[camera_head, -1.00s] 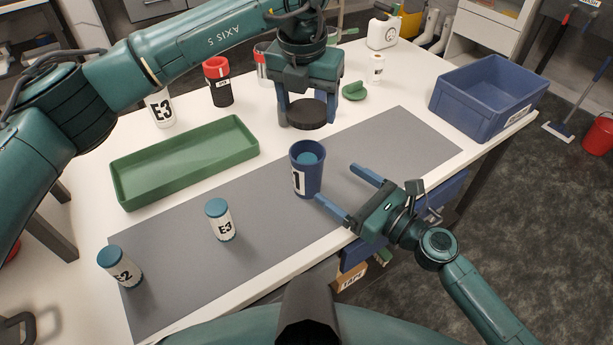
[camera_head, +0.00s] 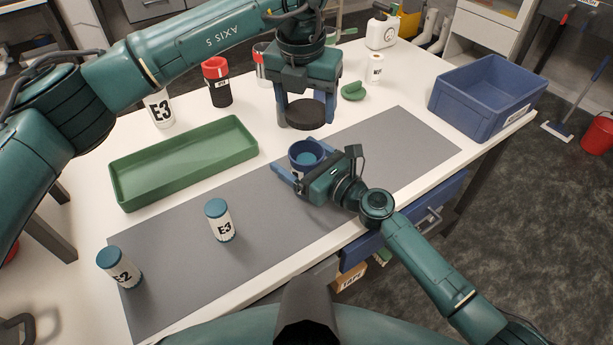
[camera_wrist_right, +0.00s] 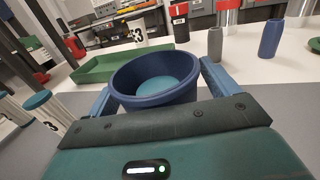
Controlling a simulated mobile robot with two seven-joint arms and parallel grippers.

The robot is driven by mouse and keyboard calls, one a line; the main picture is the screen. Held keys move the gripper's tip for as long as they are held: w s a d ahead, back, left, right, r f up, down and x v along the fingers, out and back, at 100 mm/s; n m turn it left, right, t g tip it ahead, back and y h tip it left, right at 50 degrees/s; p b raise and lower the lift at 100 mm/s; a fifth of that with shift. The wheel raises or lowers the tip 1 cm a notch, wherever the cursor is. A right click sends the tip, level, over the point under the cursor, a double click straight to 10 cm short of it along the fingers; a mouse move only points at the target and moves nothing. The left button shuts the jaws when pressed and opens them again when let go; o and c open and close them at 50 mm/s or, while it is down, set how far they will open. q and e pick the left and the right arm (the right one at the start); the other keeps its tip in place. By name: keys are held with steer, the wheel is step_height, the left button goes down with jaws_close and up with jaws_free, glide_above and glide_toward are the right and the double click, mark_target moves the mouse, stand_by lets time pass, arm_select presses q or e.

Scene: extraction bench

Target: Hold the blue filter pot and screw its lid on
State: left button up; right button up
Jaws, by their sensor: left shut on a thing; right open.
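The blue filter pot (camera_head: 298,150) stands upright and open on the grey mat, with a lighter blue round thing inside; it also shows in the right wrist view (camera_wrist_right: 153,78). My right gripper (camera_head: 299,171) is open, its fingers on either side of the pot; whether they touch it I cannot tell. The lower part of the pot is hidden behind this gripper. My left gripper (camera_head: 307,104) is shut on a black round lid (camera_head: 305,114), held level above the mat, just behind and above the pot.
A green tray (camera_head: 185,163) lies to the left. Capped containers marked E3 (camera_head: 222,228) and E2 (camera_head: 123,273) stand on the grey mat (camera_head: 410,150). A blue crate (camera_head: 470,110) sits at the right. The mat's right part is clear.

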steer(key=c, duration=1.5)
arm_select(q)
steer(key=shift+f, duration=2.5)
steer(key=shift+f, duration=0.9)
steer(key=shift+f, duration=0.5)
